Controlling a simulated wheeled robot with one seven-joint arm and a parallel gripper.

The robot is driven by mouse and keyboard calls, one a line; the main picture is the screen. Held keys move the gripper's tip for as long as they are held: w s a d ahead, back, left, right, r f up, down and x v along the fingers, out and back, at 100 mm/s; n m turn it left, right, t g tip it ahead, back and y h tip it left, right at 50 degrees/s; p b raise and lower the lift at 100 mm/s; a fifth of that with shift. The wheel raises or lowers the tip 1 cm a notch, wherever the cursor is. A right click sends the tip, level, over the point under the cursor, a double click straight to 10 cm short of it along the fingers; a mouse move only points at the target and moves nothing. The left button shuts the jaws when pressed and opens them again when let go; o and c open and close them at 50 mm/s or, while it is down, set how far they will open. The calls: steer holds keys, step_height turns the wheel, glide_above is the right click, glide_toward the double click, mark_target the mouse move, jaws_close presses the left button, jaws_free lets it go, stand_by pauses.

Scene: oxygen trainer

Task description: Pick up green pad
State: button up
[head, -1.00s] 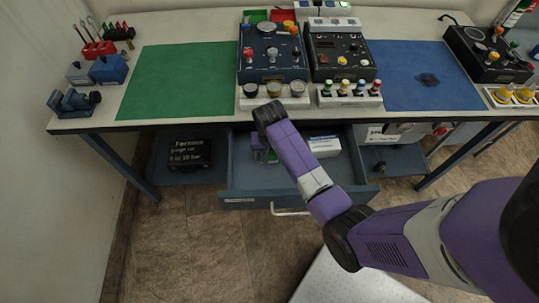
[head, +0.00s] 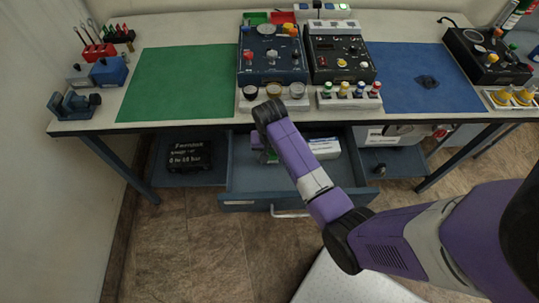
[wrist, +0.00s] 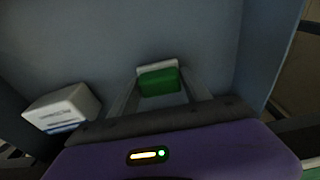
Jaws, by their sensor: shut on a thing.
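The green pad (wrist: 159,82) shows in the wrist view, a small green block with a pale top edge. It is between the two fingers of my gripper (wrist: 160,91), which is shut on it. In the wrist view the pad is low inside the blue-grey drawer (wrist: 60,40). Whether the pad touches the drawer floor I cannot tell. In the head view my arm reaches down into the open drawer (head: 250,205), and the fingers are mostly hidden behind it.
A white box (wrist: 62,108) lies in the drawer to the left in the wrist view; it also shows in the head view (head: 325,147). A black case (head: 190,155) sits on the lower shelf.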

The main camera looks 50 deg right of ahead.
mark_target(269, 153)
step_height(269, 153, up, 18)
steer(key=p, duration=0.3)
steer(key=shift+r, duration=0.25)
steer(key=o, duration=0.6)
steer(key=c, duration=0.5)
steer(key=shift+o, duration=0.2)
steer(key=shift+f, duration=0.1)
